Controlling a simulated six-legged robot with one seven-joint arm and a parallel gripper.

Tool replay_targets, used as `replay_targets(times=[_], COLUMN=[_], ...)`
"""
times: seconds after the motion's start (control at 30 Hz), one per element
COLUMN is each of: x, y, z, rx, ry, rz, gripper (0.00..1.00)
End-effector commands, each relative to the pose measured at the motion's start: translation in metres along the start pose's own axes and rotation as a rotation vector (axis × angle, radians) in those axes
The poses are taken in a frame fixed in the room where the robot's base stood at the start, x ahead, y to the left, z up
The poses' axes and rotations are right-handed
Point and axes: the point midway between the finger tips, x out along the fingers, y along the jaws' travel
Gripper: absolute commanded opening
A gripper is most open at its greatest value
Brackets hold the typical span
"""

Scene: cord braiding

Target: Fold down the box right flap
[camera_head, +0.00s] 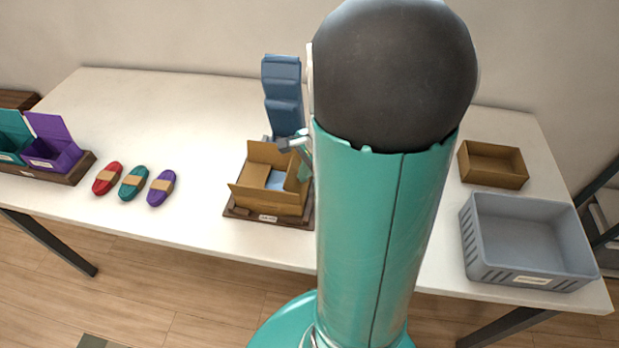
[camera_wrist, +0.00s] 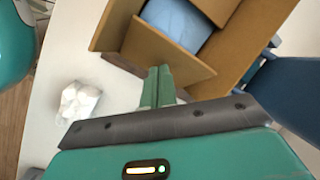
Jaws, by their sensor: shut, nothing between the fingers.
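The brown cardboard box (camera_head: 262,204) stands open on a dark wooden base, with flaps raised and something light blue inside. Its right flap (camera_head: 297,172) is partly hidden by my arm in the head view. In the wrist view the right flap (camera_wrist: 165,58) stands up and slants. The blue content (camera_wrist: 175,24) shows beyond it. My gripper (camera_wrist: 157,85) is shut and empty, its green fingertips close to the outer edge of that flap. I cannot tell whether they touch. In the head view my arm hides most of the gripper.
A dark blue upright object (camera_head: 283,95) stands just behind the box. Red, teal and purple cord bundles (camera_head: 134,183) lie to the left. A grey bin (camera_head: 525,240) and a brown tray (camera_head: 492,164) are at right. A crumpled white object (camera_wrist: 78,102) lies near the box.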

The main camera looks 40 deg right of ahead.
Motion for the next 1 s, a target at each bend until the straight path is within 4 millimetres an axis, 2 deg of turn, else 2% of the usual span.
replay_targets(times=[1.0], x=[0.013], y=[-0.013], z=[0.012], rx=[0.000], ry=[0.001], rz=[-0.001], gripper=[0.00])
